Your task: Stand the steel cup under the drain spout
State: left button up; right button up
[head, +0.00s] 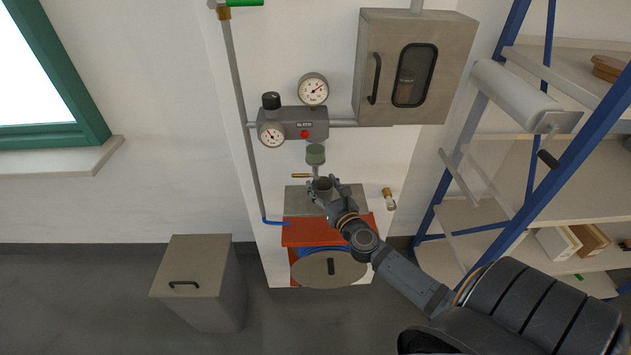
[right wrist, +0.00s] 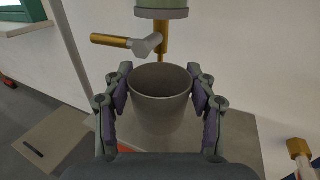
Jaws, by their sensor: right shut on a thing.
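The steel cup (head: 322,187) is upright between the fingers of my right gripper (head: 336,187). In the right wrist view the grey cup (right wrist: 160,103) fills the space between both fingers of the gripper (right wrist: 161,98), which touch its sides. The brass drain spout (right wrist: 162,42) comes down from the green-grey bowl (right wrist: 161,8) just behind and above the cup's rim. In the head view the bowl (head: 315,154) stands above the cup. Whether the cup's base touches the grey shelf (head: 297,198) is hidden. My left gripper is not in view.
A brass lever (right wrist: 110,41) sticks out left of the spout. A brass-ended valve (head: 388,194) is on the wall at the right. An orange stand with a hose reel (head: 330,268) is below the shelf. A grey bin (head: 200,280) stands on the floor at left.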

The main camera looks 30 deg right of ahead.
aim_at(319, 178)
jog(key=w, duration=0.3)
jog(key=shift+w+d+r, duration=0.15)
jog(key=shift+w+d, duration=0.2)
jog(key=shift+w, duration=0.5)
jog(key=f, duration=0.1)
jog(key=f+b, duration=0.2)
jog(key=f, duration=0.1)
jog(key=shift+w+d, duration=0.1)
jog(key=shift+w, duration=0.2)
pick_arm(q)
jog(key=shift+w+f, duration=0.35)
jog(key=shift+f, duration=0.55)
pick_arm(e)
jog(key=shift+r, duration=0.15)
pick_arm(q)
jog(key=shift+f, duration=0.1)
pick_arm(e)
jog(key=shift+s, duration=0.1)
jog(key=o, duration=1.3)
jog(key=shift+c, duration=0.2)
